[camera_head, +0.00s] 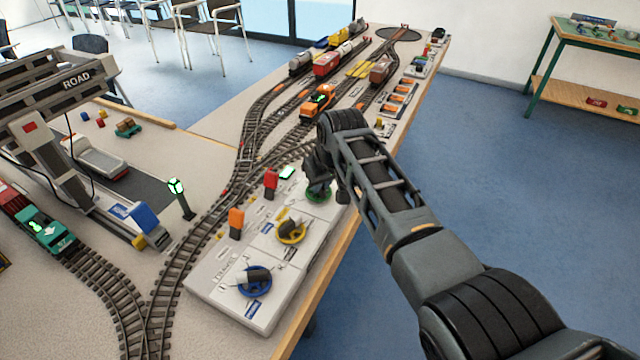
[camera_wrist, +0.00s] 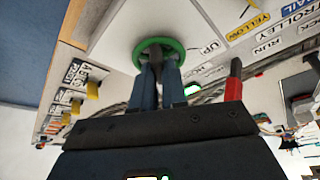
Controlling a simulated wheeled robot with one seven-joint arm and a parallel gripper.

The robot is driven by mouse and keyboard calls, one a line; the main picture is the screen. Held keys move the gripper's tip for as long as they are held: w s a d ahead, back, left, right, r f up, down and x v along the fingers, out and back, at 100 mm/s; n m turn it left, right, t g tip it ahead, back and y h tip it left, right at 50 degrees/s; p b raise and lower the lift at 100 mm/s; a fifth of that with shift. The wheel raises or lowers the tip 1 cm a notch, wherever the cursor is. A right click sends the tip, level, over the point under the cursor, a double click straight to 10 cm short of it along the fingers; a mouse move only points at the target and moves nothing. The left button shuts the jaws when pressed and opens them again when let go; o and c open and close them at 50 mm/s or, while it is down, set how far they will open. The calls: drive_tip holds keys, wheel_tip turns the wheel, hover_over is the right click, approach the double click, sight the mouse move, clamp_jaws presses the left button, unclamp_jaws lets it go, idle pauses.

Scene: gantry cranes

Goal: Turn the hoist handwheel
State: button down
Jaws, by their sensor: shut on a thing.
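The green handwheel (camera_head: 319,197) is at the far end of the grey control box (camera_head: 215,285), mostly hidden by my gripper (camera_head: 318,172) in the head view. In the wrist view its green rim (camera_wrist: 140,53) surrounds a dark grip, and an UP label is beside it. My gripper (camera_wrist: 157,74) has its two blue-grey fingers closed on this grip from both sides. The word hoist cannot be read in either view. The yellow handwheel (camera_head: 292,232) and the blue handwheel (camera_head: 254,281) sit nearer on the same box, each with a dark grip.
A red lever (camera_head: 271,182) and an orange lever (camera_head: 236,222) stand along the box's left side, the red one close to my gripper. Toy tracks and the model gantry crane (camera_head: 60,120) are to the left. Open blue floor is on the right.

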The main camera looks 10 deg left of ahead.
drive_tip(key=n+b, duration=0.1)
drive_tip(key=n, duration=0.1)
drive_tip(key=n+g+y+b, duration=0.1)
drive_tip(key=n+b, duration=0.1)
drive_tip(key=shift+w+d+f, duration=0.15)
drive_tip(key=shift+w+f, duration=0.05)
drive_tip(key=shift+w+r+n+g+y+b, duration=0.15)
drive_tip(key=shift+n+g+y+b, duration=0.3)
drive_tip(key=shift+n+b, duration=1.05)
drive_tip(key=shift+r, duration=0.1)
drive_tip(key=c, duration=1.2)
unclamp_jaws()
drive_tip(key=shift+o, duration=0.2)
drive_tip(key=v, duration=0.7)
drive_tip(key=shift+r+p, duration=0.3)
drive_tip(key=shift+r, duration=0.05)
drive_tip(key=shift+d, duration=0.1)
